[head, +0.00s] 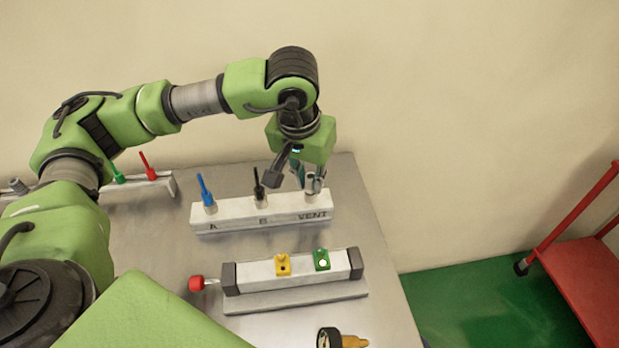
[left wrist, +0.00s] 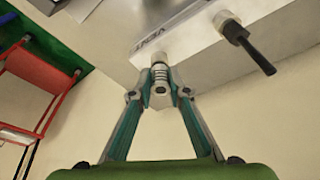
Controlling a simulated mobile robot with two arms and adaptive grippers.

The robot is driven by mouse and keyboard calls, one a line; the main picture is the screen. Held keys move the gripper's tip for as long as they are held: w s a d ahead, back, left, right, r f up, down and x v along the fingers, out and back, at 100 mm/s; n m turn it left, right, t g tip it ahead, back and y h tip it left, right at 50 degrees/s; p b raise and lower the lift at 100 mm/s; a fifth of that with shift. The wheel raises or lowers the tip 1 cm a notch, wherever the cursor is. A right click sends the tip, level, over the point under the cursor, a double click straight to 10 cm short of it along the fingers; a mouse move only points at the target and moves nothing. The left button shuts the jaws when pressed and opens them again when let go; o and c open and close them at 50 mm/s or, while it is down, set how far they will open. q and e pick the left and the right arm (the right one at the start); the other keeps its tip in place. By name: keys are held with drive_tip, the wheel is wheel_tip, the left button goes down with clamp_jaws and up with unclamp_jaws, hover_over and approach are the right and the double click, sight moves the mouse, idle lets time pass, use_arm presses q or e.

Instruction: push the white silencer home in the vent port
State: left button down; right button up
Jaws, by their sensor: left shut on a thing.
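The white block (head: 280,213) with ports marked A, B and VENT stands on the grey table. It also shows in the left wrist view (left wrist: 190,42). My left gripper (head: 314,180) is over the VENT end of the block. In the left wrist view its fingers (left wrist: 158,88) are shut on the pale silencer (left wrist: 158,75), whose far end meets the block beside the VENT lettering. How deep it sits in the port cannot be told. The fingers partly hide the port in the head view. My right gripper is not in view.
A blue tube (head: 205,189) and a black tube (head: 259,186) rise from ports A and B. In front lies a valve (head: 303,275) with yellow and green tabs and a red knob (head: 196,283). A gauge (head: 329,338) lies nearer. A red cart (head: 580,275) stands right of the table.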

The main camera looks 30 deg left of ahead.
use_arm(q)
drive_tip(key=shift+f, duration=0.25)
drive_tip(key=c, duration=1.8)
unclamp_jaws()
drive_tip(key=shift+c, duration=0.2)
drive_tip(key=shift+r, duration=0.1)
drive_tip(key=p+v, duration=0.3)
drive_tip(key=v, duration=0.4)
drive_tip(key=v, duration=1.2)
